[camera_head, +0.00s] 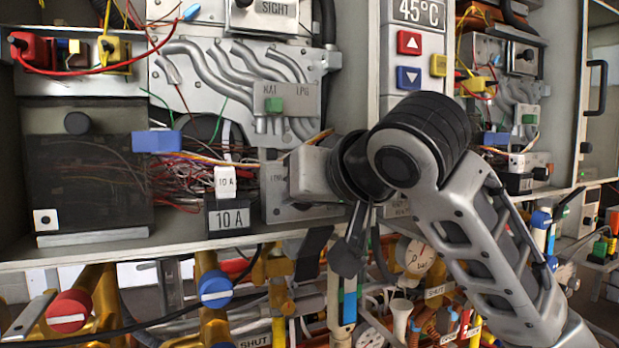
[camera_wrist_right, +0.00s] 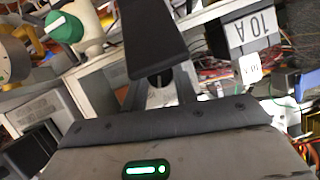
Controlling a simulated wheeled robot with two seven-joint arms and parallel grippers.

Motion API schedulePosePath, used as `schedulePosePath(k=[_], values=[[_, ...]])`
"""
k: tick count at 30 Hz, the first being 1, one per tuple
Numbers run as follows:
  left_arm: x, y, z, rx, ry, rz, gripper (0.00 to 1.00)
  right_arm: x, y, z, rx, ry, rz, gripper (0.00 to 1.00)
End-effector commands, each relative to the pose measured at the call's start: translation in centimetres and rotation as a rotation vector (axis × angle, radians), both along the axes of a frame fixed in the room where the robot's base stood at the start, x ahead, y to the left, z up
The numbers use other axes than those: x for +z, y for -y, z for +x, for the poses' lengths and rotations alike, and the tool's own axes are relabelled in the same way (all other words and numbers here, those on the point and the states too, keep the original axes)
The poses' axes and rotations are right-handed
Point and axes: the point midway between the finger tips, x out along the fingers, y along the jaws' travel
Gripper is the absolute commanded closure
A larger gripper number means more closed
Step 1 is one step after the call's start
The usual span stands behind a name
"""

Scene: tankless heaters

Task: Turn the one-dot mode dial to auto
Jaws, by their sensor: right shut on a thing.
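The one-dot heater is the near unit at the left, marked by a white plate with one black dot (camera_head: 45,220). Its grey mode plate (camera_head: 275,205) sits on the lower shelf, right of the 10 A block, with its lettering mostly covered. My left gripper is not in view.
The 10 A block (camera_head: 229,218) stands close left of my gripper. A 45°C display (camera_head: 419,11) with arrow buttons is above my wrist. Pipes, a gauge (camera_head: 415,257) and red and blue valves crowd the space below the shelf. A similar heater is at the right.

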Motion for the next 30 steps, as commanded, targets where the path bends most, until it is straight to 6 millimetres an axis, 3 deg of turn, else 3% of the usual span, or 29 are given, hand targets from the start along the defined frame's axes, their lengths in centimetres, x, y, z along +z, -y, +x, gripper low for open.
schedulePosePath(k=[12,30], values=[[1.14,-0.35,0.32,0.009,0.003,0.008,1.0,0.27,-0.18,-0.09,0.0,0.103,-0.24,0.94],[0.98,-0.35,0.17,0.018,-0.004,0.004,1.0,0.15,-0.23,-0.11,-0.001,0.131,-0.301,0.94]])
